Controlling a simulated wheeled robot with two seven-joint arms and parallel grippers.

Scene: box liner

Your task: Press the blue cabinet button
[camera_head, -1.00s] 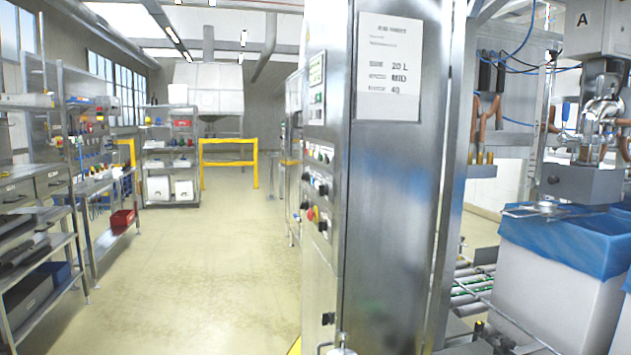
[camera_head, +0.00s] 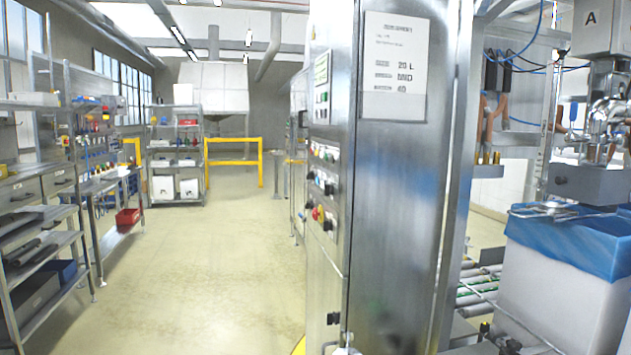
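The steel cabinet (camera_head: 395,210) stands right of the middle, with a paper sheet on its broad side. Its narrow control face (camera_head: 326,160) is seen at a steep slant, with a display at the top and several small buttons and knobs below. A red and yellow button (camera_head: 318,214) sits low on this face. I cannot pick out a blue button at this angle. Neither of my grippers is clearly in view. A small pale shape at the bottom edge by the cabinet's foot is too cut off to identify.
Open floor (camera_head: 215,260) stretches left of the cabinet. Steel shelves (camera_head: 50,230) line the left side. A yellow barrier (camera_head: 233,160) and a shelf rack (camera_head: 175,160) stand at the back. A blue-lined white box (camera_head: 545,290) is at the right beside rollers (camera_head: 480,290).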

